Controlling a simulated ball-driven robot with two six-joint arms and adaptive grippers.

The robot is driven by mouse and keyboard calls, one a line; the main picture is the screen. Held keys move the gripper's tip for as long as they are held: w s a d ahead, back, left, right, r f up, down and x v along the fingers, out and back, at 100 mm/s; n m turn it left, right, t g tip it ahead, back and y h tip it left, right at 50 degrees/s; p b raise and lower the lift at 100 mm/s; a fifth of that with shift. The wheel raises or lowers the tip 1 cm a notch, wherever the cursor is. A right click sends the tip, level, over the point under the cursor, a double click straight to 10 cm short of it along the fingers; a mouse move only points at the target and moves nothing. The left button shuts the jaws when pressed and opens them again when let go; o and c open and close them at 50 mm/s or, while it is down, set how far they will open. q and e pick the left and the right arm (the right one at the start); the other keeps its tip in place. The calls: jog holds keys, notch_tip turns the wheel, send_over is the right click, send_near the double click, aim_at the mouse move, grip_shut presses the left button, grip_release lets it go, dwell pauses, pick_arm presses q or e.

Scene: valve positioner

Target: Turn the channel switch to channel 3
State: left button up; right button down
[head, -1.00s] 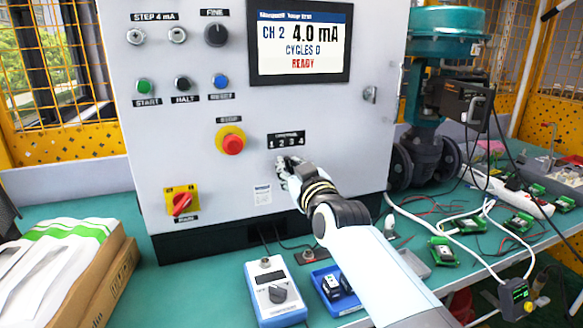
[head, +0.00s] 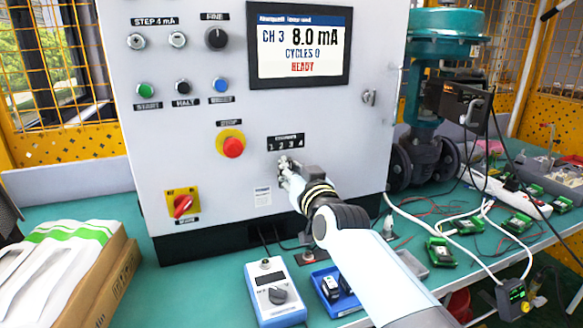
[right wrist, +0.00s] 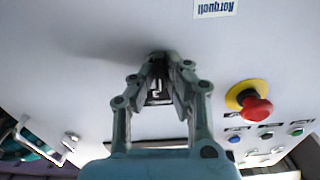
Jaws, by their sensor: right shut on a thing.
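My right gripper (head: 284,163) is at the cabinet front, just below the black channel label (head: 285,142) marked 1 2 3 4. Its fingers are shut on the channel switch, which they mostly hide in the head view. In the right wrist view, the fingers (right wrist: 160,75) close around the dark switch knob (right wrist: 158,56), with part of the label showing between them. The screen (head: 299,44) reads CH 3, 8.0 mA, CYCLES 0, READY. My left gripper is not in view.
A red stop button (head: 233,147) on a yellow ring sits left of the switch, with a red and yellow main switch (head: 183,205) lower left.

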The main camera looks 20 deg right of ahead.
jog(key=shift+r+m, duration=0.1)
jog(key=shift+m, duration=0.8)
jog(key=c, duration=1.4)
grip_release()
jog(key=shift+s, duration=0.35)
jog(key=s, duration=1.1)
jog(key=shift+s+d, duration=0.1)
jog(key=shift+d, duration=0.15)
